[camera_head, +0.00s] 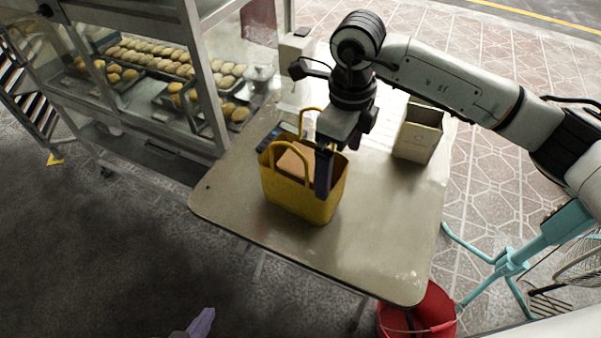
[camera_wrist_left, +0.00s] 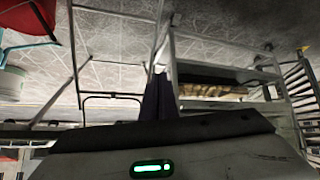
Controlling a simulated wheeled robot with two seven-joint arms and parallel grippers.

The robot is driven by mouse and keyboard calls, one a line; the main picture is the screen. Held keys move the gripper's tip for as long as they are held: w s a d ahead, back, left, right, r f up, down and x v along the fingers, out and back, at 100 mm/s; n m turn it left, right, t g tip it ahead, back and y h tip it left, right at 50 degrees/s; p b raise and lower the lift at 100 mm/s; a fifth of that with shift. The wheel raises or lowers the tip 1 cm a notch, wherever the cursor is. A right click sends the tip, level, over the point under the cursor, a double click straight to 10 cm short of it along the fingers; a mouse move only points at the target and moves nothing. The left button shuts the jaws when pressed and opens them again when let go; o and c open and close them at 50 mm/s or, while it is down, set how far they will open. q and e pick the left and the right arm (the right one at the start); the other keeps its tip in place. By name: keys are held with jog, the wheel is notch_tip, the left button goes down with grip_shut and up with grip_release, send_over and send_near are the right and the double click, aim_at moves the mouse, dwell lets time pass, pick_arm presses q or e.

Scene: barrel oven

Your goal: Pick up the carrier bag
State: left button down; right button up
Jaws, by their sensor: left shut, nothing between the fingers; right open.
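The yellow carrier bag (camera_head: 318,206) stands upright on the table (camera_head: 380,255), with two looped handles and a brown item (camera_head: 294,161) inside. My right gripper (camera_head: 323,172) comes down from above at the bag's right side, near its rim and handles. It is open; one dark finger shows clearly in front of the bag's opening. I cannot tell whether it touches the bag. My left gripper (camera_head: 203,322) is low at the bottom edge of the head view, away from the table. It is shut and empty, and its dark fingers also show in the left wrist view (camera_wrist_left: 158,98).
A beige open box (camera_head: 418,133) stands right of the bag. A small dark device (camera_head: 272,137) lies behind it. A glass case with bread trays (camera_head: 190,75) borders the table's left. A red bucket (camera_head: 420,312) is below the table's front right corner. The table's front is clear.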

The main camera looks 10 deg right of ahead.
aim_at(300, 200)
jog(key=f, duration=0.3)
jog(key=f+p, duration=0.1)
jog(key=f, duration=0.5)
jog(key=shift+s+a+f, duration=0.25)
jog(key=c, duration=1.1)
